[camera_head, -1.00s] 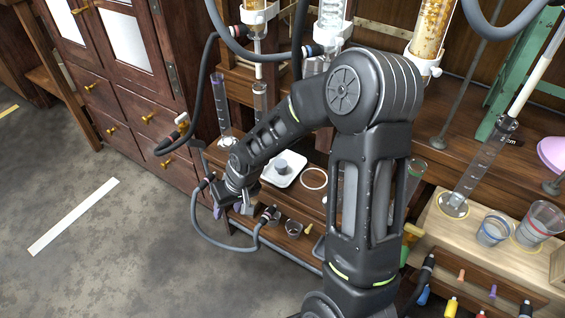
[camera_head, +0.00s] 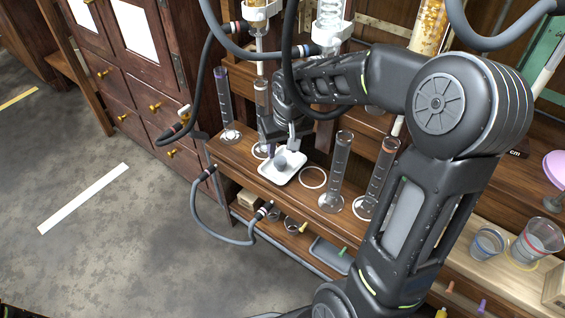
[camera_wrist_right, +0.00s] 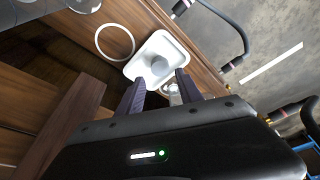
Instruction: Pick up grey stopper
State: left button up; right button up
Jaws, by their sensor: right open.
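The grey stopper (camera_head: 280,164) is a small round piece on a white square tray (camera_head: 268,171) on the wooden bench. In the right wrist view the stopper (camera_wrist_right: 160,67) sits near the middle of the tray (camera_wrist_right: 146,50), just beyond my fingertips. My right gripper (camera_head: 281,147) points down over the back of the tray in the head view. It is open, and its two dark fingers (camera_wrist_right: 161,82) stand apart with nothing clearly between them. Whether a finger touches the tray cannot be told. My left gripper is not in view.
A white ring (camera_head: 313,177) lies on the bench right of the tray. Clear cylinders stand close by, one to the left (camera_head: 226,105) and one to the right (camera_head: 338,170). Dark hoses (camera_head: 293,60) hang near my right forearm. A lower shelf holds small items.

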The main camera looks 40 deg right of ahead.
aim_at(280, 160)
jog(key=shift+b+x, duration=0.4)
jog(key=shift+x, duration=0.95)
jog(key=shift+f, duration=0.1)
jog(key=b+x, duration=0.1)
jog(key=x, duration=0.4)
jog(key=shift+b, duration=0.4)
jog(key=shift+c, duration=0.3)
grip_shut()
